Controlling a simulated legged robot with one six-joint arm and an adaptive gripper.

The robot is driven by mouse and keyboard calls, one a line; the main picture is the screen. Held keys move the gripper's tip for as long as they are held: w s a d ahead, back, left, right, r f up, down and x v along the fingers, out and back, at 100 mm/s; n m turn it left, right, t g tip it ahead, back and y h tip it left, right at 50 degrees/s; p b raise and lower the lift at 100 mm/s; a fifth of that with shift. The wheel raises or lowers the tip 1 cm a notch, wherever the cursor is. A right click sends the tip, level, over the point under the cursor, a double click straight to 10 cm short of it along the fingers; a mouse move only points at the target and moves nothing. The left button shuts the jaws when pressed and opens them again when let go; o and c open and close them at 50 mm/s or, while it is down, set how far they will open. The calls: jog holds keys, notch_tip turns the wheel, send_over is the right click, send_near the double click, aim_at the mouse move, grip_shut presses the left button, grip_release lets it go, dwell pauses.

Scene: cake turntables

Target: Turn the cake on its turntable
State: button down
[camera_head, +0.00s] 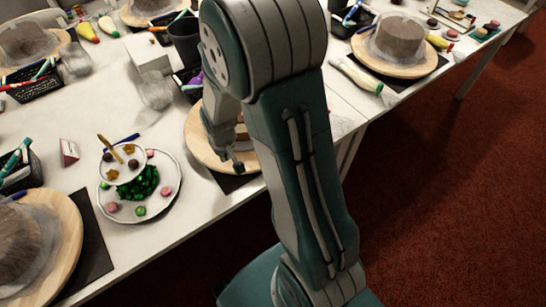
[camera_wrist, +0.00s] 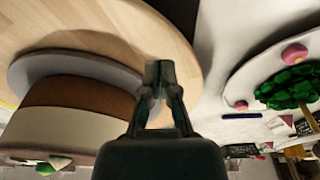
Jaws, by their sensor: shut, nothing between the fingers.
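The round wooden turntable (camera_head: 197,150) stands near the table's front edge in the head view, partly hidden by my arm. The layered brown-and-cream cake (camera_head: 243,134) on it shows only as a small piece beside my arm. In the wrist view the picture is turned over: the turntable (camera_wrist: 130,22) fills the upper left, and the cake (camera_wrist: 75,120) lies below it on a grey disc (camera_wrist: 60,66). My gripper (camera_head: 238,167) is at the turntable's near side. Its fingers (camera_wrist: 163,72) are shut and empty, overlapping the turntable's rim in the wrist view; contact cannot be told.
A white plate (camera_head: 172,195) with sweets and green leaves is left of the turntable. A clear cup (camera_head: 155,92) and white box (camera_head: 147,55) stand behind. Other wooden turntables (camera_head: 73,233) with wrapped cakes sit around. Red carpet (camera_head: 440,200) is open at right.

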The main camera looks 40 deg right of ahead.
aim_at(248, 165)
jog(key=shift+f, duration=1.4)
jog(key=shift+s+d, duration=0.6)
jog(key=shift+d, duration=0.25)
jog(key=shift+s+d, duration=0.65)
jog(key=shift+d, duration=0.2)
jog(key=shift+s+d, duration=0.6)
jog(key=shift+d, duration=0.25)
jog(key=shift+s+d, duration=0.3)
jog(key=shift+d, duration=0.7)
jog(key=shift+s+d, duration=0.25)
jog(key=shift+d, duration=0.7)
jog(key=shift+s+d, duration=0.3)
jog(key=shift+d, duration=0.7)
jog(key=shift+r, duration=1.45)
